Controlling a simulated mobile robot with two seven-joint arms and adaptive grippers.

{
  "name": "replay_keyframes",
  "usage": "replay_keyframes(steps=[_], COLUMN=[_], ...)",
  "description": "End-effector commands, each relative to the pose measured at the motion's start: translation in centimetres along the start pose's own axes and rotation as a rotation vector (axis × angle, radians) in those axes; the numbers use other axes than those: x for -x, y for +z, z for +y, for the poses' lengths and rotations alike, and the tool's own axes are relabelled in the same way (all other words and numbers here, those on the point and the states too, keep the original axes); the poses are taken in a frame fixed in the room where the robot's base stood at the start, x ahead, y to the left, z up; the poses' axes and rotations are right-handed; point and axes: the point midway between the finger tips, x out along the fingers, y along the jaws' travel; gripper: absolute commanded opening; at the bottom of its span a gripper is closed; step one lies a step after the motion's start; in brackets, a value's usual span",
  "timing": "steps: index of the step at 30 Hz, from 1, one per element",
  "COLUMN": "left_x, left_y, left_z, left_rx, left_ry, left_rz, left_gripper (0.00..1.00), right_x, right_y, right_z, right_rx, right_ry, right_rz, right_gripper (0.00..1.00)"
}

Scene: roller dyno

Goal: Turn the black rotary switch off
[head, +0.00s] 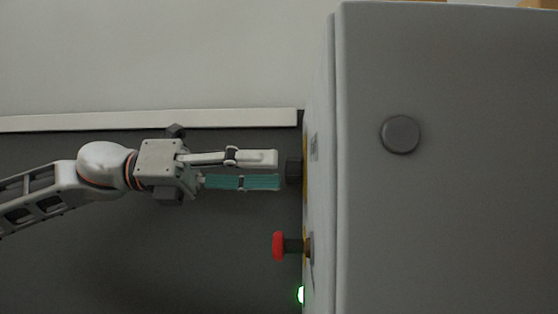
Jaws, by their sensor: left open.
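The black rotary switch (294,170) sticks out from the left side face of the grey cabinet (440,200), on a yellow plate seen edge-on. Its pointer is not visible from this angle, so its setting cannot be read. My left gripper (278,170) comes in level from the left. It is open, with one pale finger above and one teal-padded finger below. Its fingertips are just left of the switch, at the same height; whether they touch it cannot be told. Nothing is seen between the fingers. My right gripper is not in view.
A red mushroom button (279,246) juts left from the same cabinet face, below the switch. A lit green lamp (301,295) is lower still. A round grey cap (400,134) is on the cabinet's front. A pale rail (150,120) runs along the wall behind my arm.

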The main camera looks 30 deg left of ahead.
Motion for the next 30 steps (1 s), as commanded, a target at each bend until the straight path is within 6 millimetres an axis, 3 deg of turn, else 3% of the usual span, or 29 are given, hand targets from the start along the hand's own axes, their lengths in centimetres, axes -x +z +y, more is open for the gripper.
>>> replay_keyframes(steps=[10, 23, 24, 28, 30], left_x=[-2.5, -3.0, -3.0, -3.0, -3.0], left_y=[0.1, 0.0, 0.0, 0.0, 0.0], left_z=[0.0, 0.0, 0.0, 0.0, 0.0], left_rx=[0.000, 0.000, 0.000, 0.000, 0.000], left_ry=[0.000, 0.000, 0.000, 0.000, 0.000], left_rz=[0.001, -0.001, -0.001, -0.001, -0.001], left_gripper=[0.45, 0.45, 0.43, 0.09, 0.07], right_x=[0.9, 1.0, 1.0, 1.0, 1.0], right_y=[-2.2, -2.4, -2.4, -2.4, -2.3], right_z=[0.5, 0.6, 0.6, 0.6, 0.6], right_rx=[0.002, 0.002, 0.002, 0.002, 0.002], right_ry=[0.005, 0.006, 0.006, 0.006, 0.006], right_rz=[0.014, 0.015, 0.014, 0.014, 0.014], right_gripper=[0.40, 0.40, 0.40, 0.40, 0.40])
